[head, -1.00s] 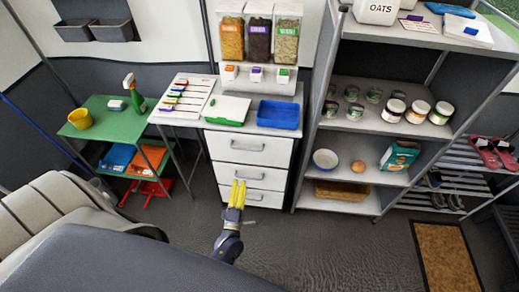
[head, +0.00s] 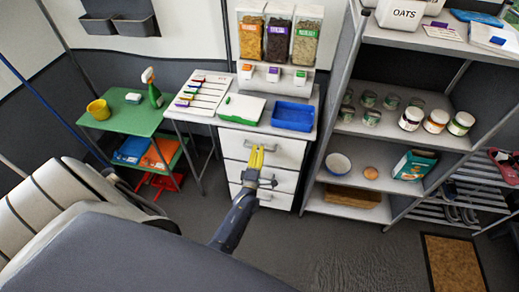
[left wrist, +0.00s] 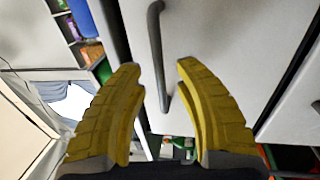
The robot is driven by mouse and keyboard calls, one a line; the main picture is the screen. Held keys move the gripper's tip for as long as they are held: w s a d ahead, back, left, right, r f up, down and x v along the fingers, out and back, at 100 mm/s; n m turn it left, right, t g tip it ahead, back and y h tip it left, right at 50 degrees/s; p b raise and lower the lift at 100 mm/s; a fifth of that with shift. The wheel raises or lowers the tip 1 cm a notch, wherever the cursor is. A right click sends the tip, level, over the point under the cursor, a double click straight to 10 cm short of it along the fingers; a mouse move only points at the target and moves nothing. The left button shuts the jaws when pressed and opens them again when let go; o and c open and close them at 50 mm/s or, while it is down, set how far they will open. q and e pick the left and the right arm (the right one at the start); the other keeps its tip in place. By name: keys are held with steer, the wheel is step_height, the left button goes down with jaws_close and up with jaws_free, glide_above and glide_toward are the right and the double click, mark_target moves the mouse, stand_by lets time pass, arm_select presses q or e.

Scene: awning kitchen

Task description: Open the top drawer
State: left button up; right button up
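The white drawer unit has three stacked drawers, and the top drawer (head: 291,154) is closed. My left gripper (head: 257,157), with yellow fingers, is in front of the top drawer and covers part of its front and handle. In the left wrist view the gripper (left wrist: 160,68) is open and empty. A white drawer front (left wrist: 225,35) with a grey bar handle (left wrist: 156,45) lies ahead of it. The handle runs between the two fingertips in the picture; whether it is actually between the fingers or just beyond them I cannot tell. My right gripper is out of view.
A blue tray (head: 293,116) and a white board (head: 242,107) lie on top of the unit. A grey shelf rack (head: 325,150) stands close on the right, a green table (head: 122,121) on the left. The floor in front is clear.

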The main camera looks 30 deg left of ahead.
arm_select(q)
steer(key=shift+x, duration=0.95)
jaws_close()
